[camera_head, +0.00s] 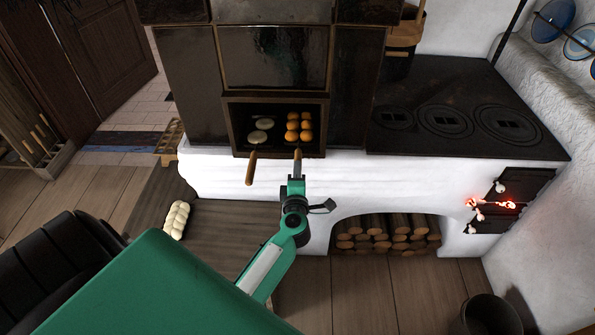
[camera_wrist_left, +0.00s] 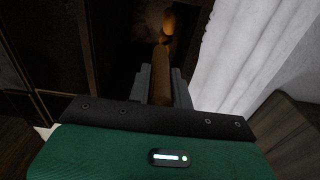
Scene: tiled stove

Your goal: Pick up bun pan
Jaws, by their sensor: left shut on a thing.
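The bun pan sits in the open oven niche of the dark tiled stove, with several golden round buns (camera_head: 299,127) on it. Its wooden handle (camera_head: 297,155) sticks out of the opening toward me. My left gripper (camera_head: 296,180) is in front of the niche and shut on this handle. In the left wrist view the handle (camera_wrist_left: 161,78) lies between the two fingers of the left gripper (camera_wrist_left: 161,86) and points into the dark opening. The far part of the pan is dim there. My right gripper is in neither view.
A second wooden handle (camera_head: 251,168) sticks out to the left, below pale flat rounds (camera_head: 258,136) in the same niche. A black stove top (camera_head: 445,105) lies right. Firewood (camera_head: 385,232) fills the arch below. A braided loaf (camera_head: 176,220) rests on the wooden bench at left.

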